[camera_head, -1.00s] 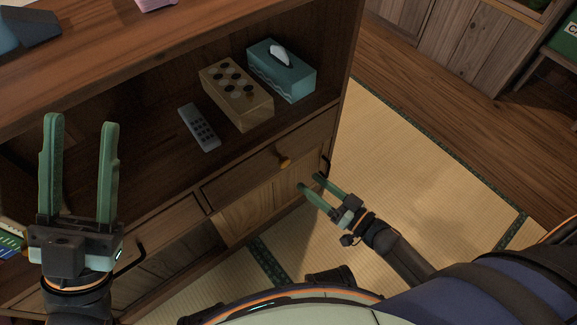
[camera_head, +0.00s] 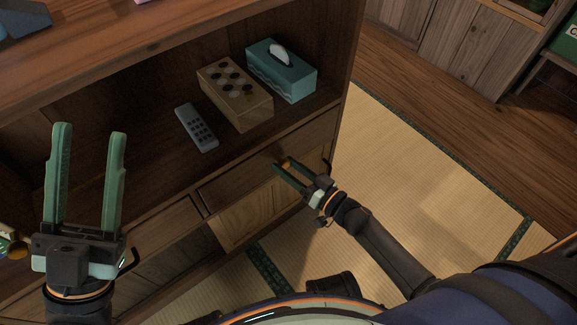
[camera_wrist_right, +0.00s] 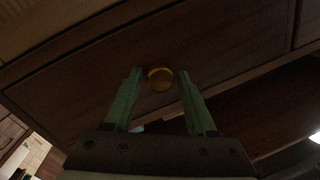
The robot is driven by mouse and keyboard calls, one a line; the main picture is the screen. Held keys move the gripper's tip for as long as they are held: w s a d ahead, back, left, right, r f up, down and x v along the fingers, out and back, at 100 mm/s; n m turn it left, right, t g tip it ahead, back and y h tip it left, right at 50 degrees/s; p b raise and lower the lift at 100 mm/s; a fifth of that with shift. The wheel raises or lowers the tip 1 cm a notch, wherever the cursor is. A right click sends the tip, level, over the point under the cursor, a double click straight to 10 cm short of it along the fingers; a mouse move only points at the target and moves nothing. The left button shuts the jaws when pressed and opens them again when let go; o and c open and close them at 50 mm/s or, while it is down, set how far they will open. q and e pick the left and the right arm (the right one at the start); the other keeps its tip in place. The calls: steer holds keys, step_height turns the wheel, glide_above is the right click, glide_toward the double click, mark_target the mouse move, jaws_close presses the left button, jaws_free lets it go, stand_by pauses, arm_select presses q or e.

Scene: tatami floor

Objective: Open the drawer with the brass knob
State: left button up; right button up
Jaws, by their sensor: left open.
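The drawer with the brass knob (camera_head: 241,181) is the right-hand one under the cabinet's open shelf, and its front looks flush with the cabinet. The brass knob (camera_wrist_right: 160,79) shows between the fingertips of my right gripper (camera_wrist_right: 160,74) in the right wrist view. I cannot tell whether either finger touches it. In the head view the right gripper (camera_head: 282,166) is at the drawer front, its fingers apart, and partly covers the knob. My left gripper (camera_head: 90,130) is open and empty, raised in front of the cabinet's left part.
On the shelf lie a grey remote (camera_head: 196,127), a wooden box with dark spots (camera_head: 235,95) and a teal tissue box (camera_head: 283,72). Tatami floor (camera_head: 400,180) to the right is clear.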

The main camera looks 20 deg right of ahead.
jaws_close()
stand_by(1.1)
